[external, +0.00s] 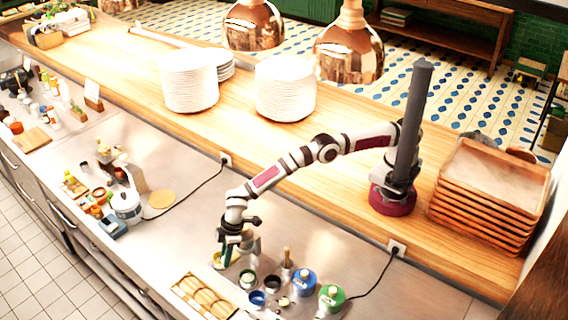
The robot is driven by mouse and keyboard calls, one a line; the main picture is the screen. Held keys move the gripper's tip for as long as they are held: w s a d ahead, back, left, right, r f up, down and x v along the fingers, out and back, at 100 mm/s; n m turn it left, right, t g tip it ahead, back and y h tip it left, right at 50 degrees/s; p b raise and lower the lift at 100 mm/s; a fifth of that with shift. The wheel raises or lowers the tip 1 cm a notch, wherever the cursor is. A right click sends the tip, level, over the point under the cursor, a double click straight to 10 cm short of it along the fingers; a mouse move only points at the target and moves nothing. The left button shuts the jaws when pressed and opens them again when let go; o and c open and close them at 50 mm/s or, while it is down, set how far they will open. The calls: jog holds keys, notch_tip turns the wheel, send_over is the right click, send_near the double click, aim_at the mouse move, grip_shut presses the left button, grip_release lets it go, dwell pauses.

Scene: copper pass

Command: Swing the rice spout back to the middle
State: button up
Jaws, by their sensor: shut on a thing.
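My gripper (229,252) is low over the steel counter at the centre. It is shut on a small part that looks like the rice spout, mostly hidden by the fingers. A pale metallic body (251,243), perhaps the rice dispenser, stands just right of and behind the gripper, partly covered by my wrist. A small yellow-and-green round thing (217,260) shows beside the fingertips. The spout's exact angle cannot be made out.
Small dark-rimmed pots (257,298), a blue canister (303,283) and a green canister (331,297) stand close on the right. A wooden tray with round hollows (204,296) lies in front. A white pot (127,206) stands left. Bare steel lies between.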

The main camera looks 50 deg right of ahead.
jog(key=o, duration=0.3)
jog(key=shift+s, duration=0.25)
jog(key=o, duration=0.4)
jog(key=shift+w+a+v, duration=0.1)
jog(key=shift+a+v, duration=0.1)
jog(key=shift+v, duration=0.8)
jog(key=shift+w+a+v, duration=0.15)
jog(key=shift+a+v, duration=0.05)
jog(key=shift+v, duration=0.75)
jog(key=shift+w+a+v, duration=0.1)
jog(key=shift+a+v, duration=0.1)
jog(key=shift+v, duration=0.8)
jog(key=shift+r, duration=0.2)
